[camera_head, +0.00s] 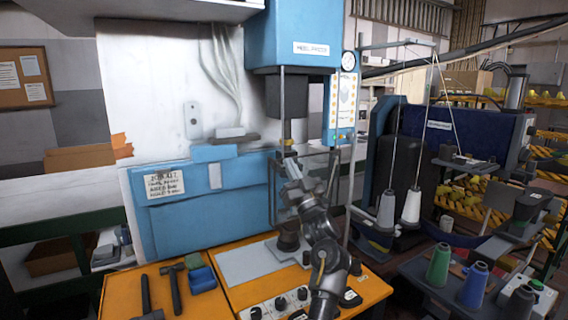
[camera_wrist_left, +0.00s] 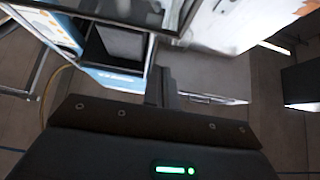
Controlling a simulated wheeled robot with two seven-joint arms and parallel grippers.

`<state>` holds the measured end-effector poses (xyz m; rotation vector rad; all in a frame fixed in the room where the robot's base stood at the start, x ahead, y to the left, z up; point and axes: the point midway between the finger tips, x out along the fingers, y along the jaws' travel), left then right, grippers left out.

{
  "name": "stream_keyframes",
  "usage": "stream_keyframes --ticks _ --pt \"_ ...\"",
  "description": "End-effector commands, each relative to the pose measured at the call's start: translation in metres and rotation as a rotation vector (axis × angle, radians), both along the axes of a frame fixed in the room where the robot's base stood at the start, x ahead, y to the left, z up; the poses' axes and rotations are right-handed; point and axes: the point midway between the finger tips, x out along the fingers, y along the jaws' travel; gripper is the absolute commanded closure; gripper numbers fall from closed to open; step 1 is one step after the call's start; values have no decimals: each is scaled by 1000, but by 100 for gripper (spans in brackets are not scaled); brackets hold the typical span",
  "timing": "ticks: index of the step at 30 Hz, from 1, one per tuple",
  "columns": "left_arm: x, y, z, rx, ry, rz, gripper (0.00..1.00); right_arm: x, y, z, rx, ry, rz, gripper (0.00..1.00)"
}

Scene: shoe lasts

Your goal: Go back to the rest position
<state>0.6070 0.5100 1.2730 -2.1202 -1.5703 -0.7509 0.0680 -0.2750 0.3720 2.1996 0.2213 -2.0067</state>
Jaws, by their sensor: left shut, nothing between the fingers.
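My left gripper (camera_head: 291,168) is at the front of the blue heel press (camera_head: 222,200), by its wire guard frame (camera_head: 332,165) and below the press column. My left arm rises from the bottom edge of the head view over the orange table. In the left wrist view the two dark fingers of the left gripper (camera_wrist_left: 160,85) are together with nothing between them. The dark wrist body fills the bottom of that view. My right gripper is in neither view.
The orange table (camera_head: 205,305) holds two hammers (camera_head: 172,283), a green-and-blue item (camera_head: 200,275), a grey plate (camera_head: 245,265) and control knobs. A sewing machine (camera_head: 450,130) and thread cones (camera_head: 438,265) stand at the right. A grey floor shows in the wrist view.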

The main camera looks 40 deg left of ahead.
Motion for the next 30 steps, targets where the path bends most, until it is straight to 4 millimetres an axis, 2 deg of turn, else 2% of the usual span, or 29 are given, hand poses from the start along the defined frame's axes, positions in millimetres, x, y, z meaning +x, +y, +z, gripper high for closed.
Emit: stream_keyframes --ticks 1,3,9,24,26,28,29,30 --pt "-2 -8 -11 1 -1 -3 100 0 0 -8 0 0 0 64" --pt "-5 -17 -18 0 -1 -1 100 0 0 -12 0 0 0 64" --pt "-10 -32 -28 1 -1 -1 100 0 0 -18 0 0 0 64" --pt "-10 -36 -32 1 7 -14 100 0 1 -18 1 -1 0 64" --pt "-7 -38 -42 -1 31 -54 100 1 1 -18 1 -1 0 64" --pt "-2 -43 -64 -10 84 -141 100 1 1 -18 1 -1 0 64" --pt "1 -47 -78 -18 119 -193 100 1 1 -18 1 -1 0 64" --pt "5 -54 -100 -34 174 -275 100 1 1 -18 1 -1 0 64"
